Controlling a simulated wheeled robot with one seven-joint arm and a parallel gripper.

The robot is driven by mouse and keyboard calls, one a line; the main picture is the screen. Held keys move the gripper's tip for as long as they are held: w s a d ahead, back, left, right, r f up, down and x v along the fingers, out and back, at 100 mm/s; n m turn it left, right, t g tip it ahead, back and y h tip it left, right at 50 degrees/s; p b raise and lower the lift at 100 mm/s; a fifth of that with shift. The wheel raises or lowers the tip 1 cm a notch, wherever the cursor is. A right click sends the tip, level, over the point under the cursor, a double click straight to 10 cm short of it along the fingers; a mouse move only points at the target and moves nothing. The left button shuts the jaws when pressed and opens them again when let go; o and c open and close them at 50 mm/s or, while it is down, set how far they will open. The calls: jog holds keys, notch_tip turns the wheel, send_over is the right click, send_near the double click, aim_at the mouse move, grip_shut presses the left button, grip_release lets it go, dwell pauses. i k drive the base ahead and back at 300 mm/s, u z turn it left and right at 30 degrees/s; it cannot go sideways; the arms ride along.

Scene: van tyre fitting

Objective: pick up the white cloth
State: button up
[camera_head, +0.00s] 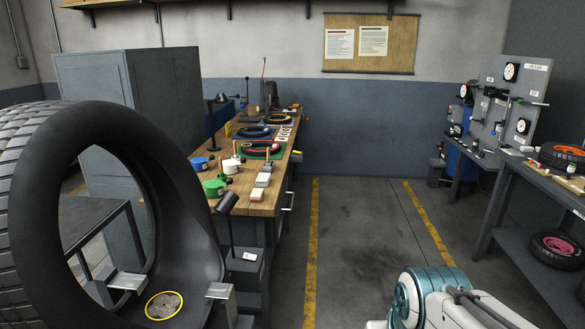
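I cannot make out a white cloth for certain in the head view. A small pale item (249,256) lies on a grey stand beside the long workbench, but it is too small to identify. Small pale items (528,149) also lie on the right-hand table, too small to tell. Part of my white and teal arm shows at the bottom right. My gripper is not in view.
A large tyre (30,200) on a stand fills the left. Behind it is a grey cabinet (160,95). A long wooden workbench (262,200) holds tools. A dark table (530,195) with tyres stands right. The floor (365,230) between is clear.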

aim_at(262, 180)
jog(key=i, duration=3.05)
jog(key=u, duration=1.75)
